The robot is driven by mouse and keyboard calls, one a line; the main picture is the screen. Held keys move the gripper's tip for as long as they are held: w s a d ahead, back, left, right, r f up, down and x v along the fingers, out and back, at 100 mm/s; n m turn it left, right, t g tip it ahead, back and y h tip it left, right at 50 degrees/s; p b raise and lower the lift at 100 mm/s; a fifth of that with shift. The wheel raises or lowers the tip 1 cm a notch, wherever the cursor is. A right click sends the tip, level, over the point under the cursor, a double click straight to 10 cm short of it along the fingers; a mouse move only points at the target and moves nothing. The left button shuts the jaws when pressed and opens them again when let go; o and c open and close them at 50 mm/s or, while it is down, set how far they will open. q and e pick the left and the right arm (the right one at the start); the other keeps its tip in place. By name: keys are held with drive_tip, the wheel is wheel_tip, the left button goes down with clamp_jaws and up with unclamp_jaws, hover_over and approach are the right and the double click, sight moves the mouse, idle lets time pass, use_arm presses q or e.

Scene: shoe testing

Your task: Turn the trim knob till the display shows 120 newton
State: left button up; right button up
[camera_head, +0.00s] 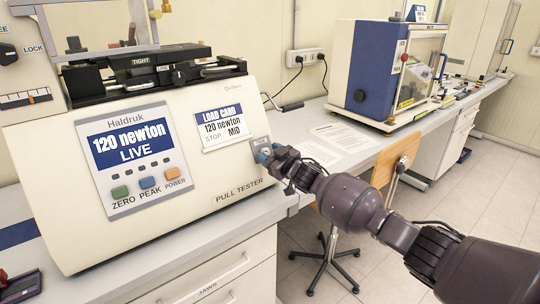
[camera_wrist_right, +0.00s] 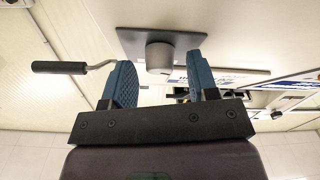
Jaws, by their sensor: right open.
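The pull tester (camera_head: 180,190) is a cream machine on the bench. Its display (camera_head: 131,142) reads "120 newton" and "LIVE". A load card (camera_head: 221,126) on its face reads "120 newton", "STOP", "MID". The trim knob (camera_wrist_right: 160,57) shows in the right wrist view as a short grey cylinder on a dark plate; in the head view my gripper hides it. My right gripper (camera_head: 266,154), with teal finger pads, is at the face's right edge. In the wrist view the fingers (camera_wrist_right: 163,82) are apart, with the knob just beyond the gap. My left gripper is not in view.
A crank with a black grip (camera_wrist_right: 58,67) sticks out beside the knob; it also shows in the head view (camera_head: 292,106). Green, blue and orange buttons (camera_head: 147,183) sit under the display. A blue and white cabinet (camera_head: 378,70) stands farther along the bench. A stool (camera_head: 392,160) stands below.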

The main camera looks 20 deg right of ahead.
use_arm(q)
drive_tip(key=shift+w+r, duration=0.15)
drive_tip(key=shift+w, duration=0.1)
use_arm(e)
drive_tip(key=shift+c, duration=0.5)
drive_tip(key=c, duration=0.8)
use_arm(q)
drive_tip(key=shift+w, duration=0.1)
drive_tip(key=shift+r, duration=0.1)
use_arm(e)
drive_tip(key=shift+n, duration=0.3)
drive_tip(key=n+y, duration=0.1)
drive_tip(key=n, duration=0.1)
drive_tip(key=n+g+y, duration=0.1)
drive_tip(key=n, duration=0.1)
drive_tip(key=shift+w+d+r, duration=0.1)
drive_tip(key=shift+d, duration=0.05)
drive_tip(key=n+g+y, duration=0.1)
drive_tip(key=n, duration=0.2)
drive_tip(key=shift+n+g, duration=0.3)
use_arm(q)
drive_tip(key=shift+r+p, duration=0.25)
drive_tip(key=shift+p, duration=0.05)
use_arm(e)
drive_tip(key=shift+n, duration=0.4)
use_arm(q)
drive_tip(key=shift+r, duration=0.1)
use_arm(e)
drive_tip(key=shift+d, duration=0.1)
